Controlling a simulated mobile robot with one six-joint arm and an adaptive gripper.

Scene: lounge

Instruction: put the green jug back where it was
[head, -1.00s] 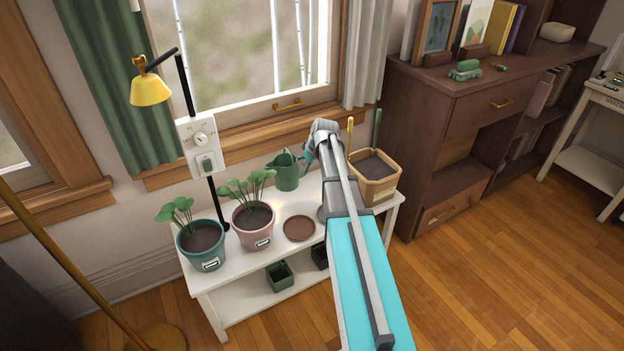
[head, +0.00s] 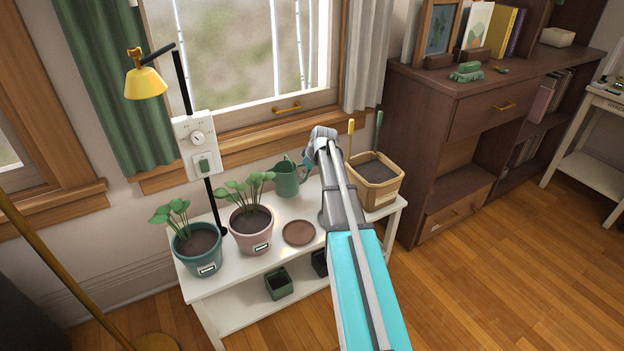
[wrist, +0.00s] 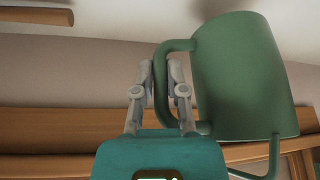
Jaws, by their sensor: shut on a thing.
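The green jug (head: 287,180) is at the back of the white plant bench (head: 217,278), behind the round brown saucer (head: 299,232). My gripper (head: 314,156) is at its right side, partly hidden by my own arm. In the wrist view, my gripper (wrist: 163,78) is shut on the handle of the jug (wrist: 242,80), whose body fills the right of the picture. The head view does not clearly show whether the jug's base touches the bench.
To the left stand a pink pot (head: 252,238) and a teal pot (head: 200,260) with seedlings. A square tan planter (head: 376,190) with tools is close on the right. A yellow lamp (head: 146,83) hangs at left. The window sill (head: 240,150) runs behind.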

